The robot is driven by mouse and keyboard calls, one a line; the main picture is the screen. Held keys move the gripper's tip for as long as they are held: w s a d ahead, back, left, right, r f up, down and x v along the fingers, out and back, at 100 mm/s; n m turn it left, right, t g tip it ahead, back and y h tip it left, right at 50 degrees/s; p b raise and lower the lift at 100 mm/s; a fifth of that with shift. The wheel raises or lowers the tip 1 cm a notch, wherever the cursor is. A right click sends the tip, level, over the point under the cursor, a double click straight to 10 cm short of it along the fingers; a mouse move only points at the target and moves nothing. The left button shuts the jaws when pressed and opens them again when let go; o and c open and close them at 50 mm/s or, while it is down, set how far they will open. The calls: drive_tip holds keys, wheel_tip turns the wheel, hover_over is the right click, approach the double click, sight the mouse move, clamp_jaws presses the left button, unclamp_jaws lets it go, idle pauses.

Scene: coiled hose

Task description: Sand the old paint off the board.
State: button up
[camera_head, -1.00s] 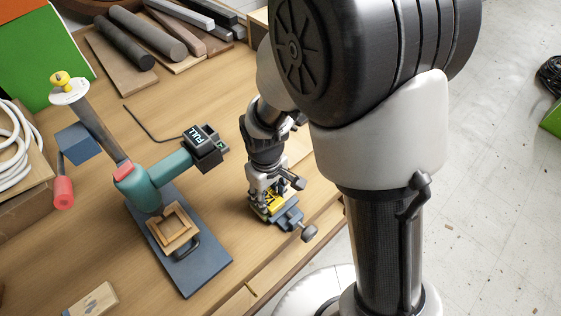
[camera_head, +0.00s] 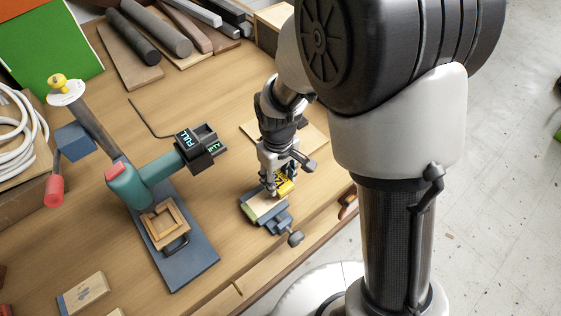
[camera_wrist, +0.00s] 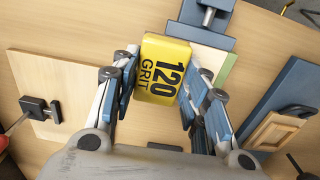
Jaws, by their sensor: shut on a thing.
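My gripper (camera_head: 277,180) is shut on a yellow sanding block (camera_head: 286,182). In the wrist view the block (camera_wrist: 162,68) sits between the fingers (camera_wrist: 160,85) and reads "120 GRIT". The board (camera_head: 262,206) is a small pale piece at the blue-grey vise (camera_head: 278,221), with a light green strip along its left edge. The green strip of the board (camera_wrist: 225,72) also shows in the wrist view, and the block hides much of the rest. The block is at the board's far right end in the head view; I cannot tell whether it touches the board.
A flat wooden panel (camera_head: 313,132) lies behind my gripper. Coiled white hose (camera_head: 18,130) is at far left.

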drive_tip(key=shift+w+d+r+p, duration=0.1)
drive_tip(key=shift+w+r+p, duration=0.1)
drive_tip(key=shift+r+p, duration=0.6)
drive_tip(key=shift+s+r+p, duration=0.1)
drive_tip(key=shift+r+p, duration=0.8)
drive_tip(key=shift+r, duration=0.7)
